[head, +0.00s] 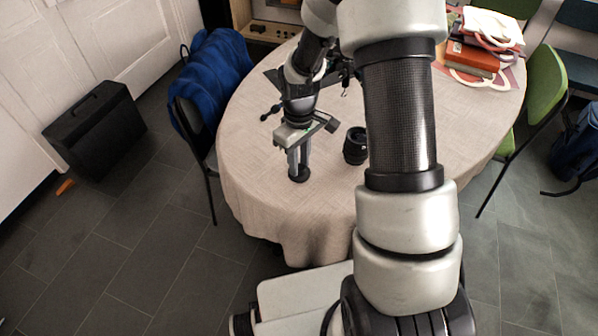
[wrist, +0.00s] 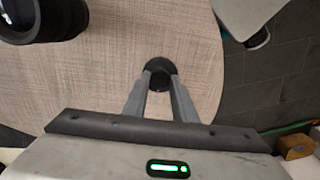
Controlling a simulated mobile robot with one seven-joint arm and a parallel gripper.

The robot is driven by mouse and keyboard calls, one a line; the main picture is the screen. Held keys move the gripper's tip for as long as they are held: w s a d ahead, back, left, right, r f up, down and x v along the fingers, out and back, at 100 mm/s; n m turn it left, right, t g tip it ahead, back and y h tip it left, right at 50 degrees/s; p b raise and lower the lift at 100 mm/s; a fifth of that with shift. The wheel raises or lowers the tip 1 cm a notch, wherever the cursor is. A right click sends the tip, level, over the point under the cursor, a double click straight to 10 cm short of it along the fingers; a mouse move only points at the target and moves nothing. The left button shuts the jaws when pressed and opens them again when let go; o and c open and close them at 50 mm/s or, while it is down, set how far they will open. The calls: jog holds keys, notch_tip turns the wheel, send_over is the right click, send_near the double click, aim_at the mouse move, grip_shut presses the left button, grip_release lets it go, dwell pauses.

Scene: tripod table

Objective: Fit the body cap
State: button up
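A small round black cap (head: 299,174) is at my fingertips, low over the table; it also shows in the wrist view (wrist: 160,69). My gripper (head: 299,166) points down at it, and its two grey fingers (wrist: 160,80) overlap the cap's near left and right edges. A gap shows between the fingers, with the cap in line with it. I cannot tell whether they pinch it or whether it rests on the cloth. A camera body is not clearly visible; dark parts (head: 345,82) at the table's back are mostly hidden by my arm.
A black lens (head: 355,146) stands right of my gripper and shows at the wrist view's upper left (wrist: 45,18). The round table (head: 250,165) has bare cloth at front left. Books (head: 475,58) lie at back right. Chairs stand left, with a blue jacket (head: 212,78), and right (head: 545,85).

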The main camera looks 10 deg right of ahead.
grip_shut()
